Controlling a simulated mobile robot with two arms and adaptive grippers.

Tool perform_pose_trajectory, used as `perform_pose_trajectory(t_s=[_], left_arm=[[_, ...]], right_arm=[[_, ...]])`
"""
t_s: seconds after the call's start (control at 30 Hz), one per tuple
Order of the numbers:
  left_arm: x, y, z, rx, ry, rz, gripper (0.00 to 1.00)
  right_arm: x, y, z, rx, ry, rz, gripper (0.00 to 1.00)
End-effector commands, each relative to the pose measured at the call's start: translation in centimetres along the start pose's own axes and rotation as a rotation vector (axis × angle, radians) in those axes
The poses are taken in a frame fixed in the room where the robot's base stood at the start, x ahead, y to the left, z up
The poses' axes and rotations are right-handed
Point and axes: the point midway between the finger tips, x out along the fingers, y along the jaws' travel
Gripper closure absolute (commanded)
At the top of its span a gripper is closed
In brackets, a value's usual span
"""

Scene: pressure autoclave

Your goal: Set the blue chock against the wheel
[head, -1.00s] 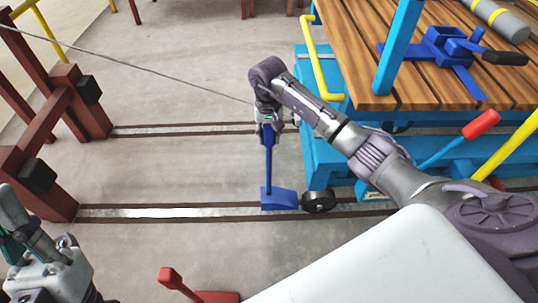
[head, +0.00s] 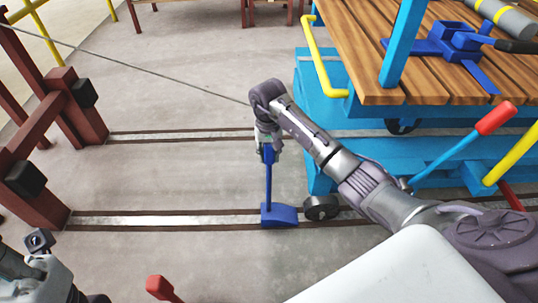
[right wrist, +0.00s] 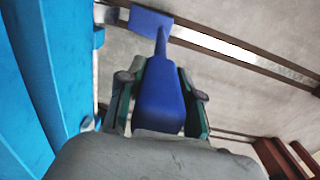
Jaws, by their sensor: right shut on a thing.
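The blue chock (head: 279,215) is a wedge block on a long upright handle, and it stands at the near floor rail just left of the wheel. The dark wheel (head: 321,207) sits on that rail under the blue cart; a small gap seems to show between chock and wheel. My right gripper (head: 267,150) is shut on the top of the chock's handle. In the right wrist view the thick blue grip (right wrist: 162,95) lies between the fingers, with the wedge (right wrist: 151,22) beyond. My left gripper shows only partly at the lower left; its fingers are unclear.
The blue cart (head: 325,75) with a wooden deck (head: 400,80) stands at the right. Dark red posts with black bumpers (head: 27,179) stand at the left ends of the rails. A red-tipped lever (head: 160,288) rises at the bottom. The floor between the rails (head: 180,175) is clear.

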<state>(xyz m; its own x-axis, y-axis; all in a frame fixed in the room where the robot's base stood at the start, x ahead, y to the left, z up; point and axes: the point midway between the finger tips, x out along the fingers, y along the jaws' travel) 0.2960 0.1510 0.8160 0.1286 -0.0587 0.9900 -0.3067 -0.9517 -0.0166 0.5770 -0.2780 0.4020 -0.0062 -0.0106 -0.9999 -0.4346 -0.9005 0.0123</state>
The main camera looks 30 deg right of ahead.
Motion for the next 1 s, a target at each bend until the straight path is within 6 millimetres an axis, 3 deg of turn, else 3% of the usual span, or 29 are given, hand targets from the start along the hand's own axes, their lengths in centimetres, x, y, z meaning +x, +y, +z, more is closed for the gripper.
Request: perform_pose_trajectory(t_s=[0.13,0.17,0.3,0.67,0.87,1.0], left_arm=[[0.0,0.0,0.0,0.000,0.001,0.001,1.00],[0.0,0.0,0.0,0.000,0.002,0.001,1.00],[0.1,0.0,0.0,0.000,0.002,0.001,1.00],[0.0,0.0,0.0,-0.001,-0.010,-0.003,1.00],[-0.3,0.0,-0.6,-0.008,-0.070,-0.026,1.00],[2.2,-0.1,-0.6,-0.007,-0.095,-0.028,1.00]], right_arm=[[0.0,0.0,-0.1,0.000,0.003,-0.001,1.00],[0.1,0.0,0.0,0.000,0.000,0.001,0.60],[0.1,0.0,0.0,0.000,0.000,0.001,0.40],[-0.4,0.0,0.0,0.001,0.001,0.001,0.40],[-3.2,0.1,-0.1,0.001,0.001,0.002,0.40],[-6.7,0.2,-0.1,0.000,0.003,0.003,0.40]])
